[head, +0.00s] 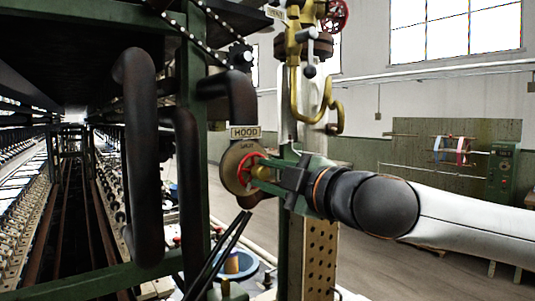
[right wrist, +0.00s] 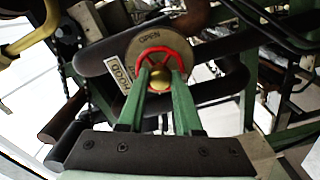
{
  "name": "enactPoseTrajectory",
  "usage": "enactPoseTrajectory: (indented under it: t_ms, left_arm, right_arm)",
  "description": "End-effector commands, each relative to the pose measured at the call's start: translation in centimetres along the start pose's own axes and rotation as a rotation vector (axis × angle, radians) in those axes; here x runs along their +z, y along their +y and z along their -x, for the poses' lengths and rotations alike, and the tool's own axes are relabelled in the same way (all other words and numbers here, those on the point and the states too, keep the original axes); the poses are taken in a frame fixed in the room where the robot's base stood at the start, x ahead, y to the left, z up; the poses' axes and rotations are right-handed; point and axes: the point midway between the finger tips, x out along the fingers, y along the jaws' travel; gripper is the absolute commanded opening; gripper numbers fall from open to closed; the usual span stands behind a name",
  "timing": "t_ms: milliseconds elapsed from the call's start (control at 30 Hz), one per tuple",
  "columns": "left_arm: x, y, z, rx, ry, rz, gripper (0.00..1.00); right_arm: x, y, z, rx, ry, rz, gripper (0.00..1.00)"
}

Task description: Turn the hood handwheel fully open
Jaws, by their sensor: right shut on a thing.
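The hood handwheel (head: 243,170) is a small red wheel in front of a round brass-coloured dial plate (head: 230,166), below the HOOD sign (head: 245,132). In the right wrist view the red rim (right wrist: 163,52) shows with a gold hub, and the dial plate reads OPEN near its edge. My right gripper (head: 262,171) comes in from the right and is shut on the handwheel. Its two green fingers (right wrist: 160,78) reach the wheel on either side of the hub, hiding part of the rim. My left gripper is not in view.
Thick dark pipes (head: 143,155) and a green frame post (head: 194,200) stand left of the wheel. A brass pipe (head: 295,80) and another red wheel (head: 334,14) are above. Open floor is at the right.

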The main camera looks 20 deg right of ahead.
Motion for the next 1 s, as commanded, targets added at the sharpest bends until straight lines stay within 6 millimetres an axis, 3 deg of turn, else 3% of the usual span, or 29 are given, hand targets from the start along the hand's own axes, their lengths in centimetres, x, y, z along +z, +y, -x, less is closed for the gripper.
enactPoseTrajectory:
  t_ms: [533,867,900,1000]
  left_arm:
    - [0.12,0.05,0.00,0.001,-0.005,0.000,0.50]
    - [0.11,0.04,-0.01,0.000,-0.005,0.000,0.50]
    - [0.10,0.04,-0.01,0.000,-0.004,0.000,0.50]
    - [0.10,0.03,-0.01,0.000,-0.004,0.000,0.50]
  right_arm:
    - [-0.15,-0.04,0.04,0.001,0.004,0.332,0.00]
    - [-0.01,-0.15,0.02,-0.002,0.002,0.369,0.00]
    - [-0.01,-0.15,0.02,-0.002,0.002,0.368,0.37]
    - [0.00,-0.13,0.01,-0.002,0.002,0.368,0.48]
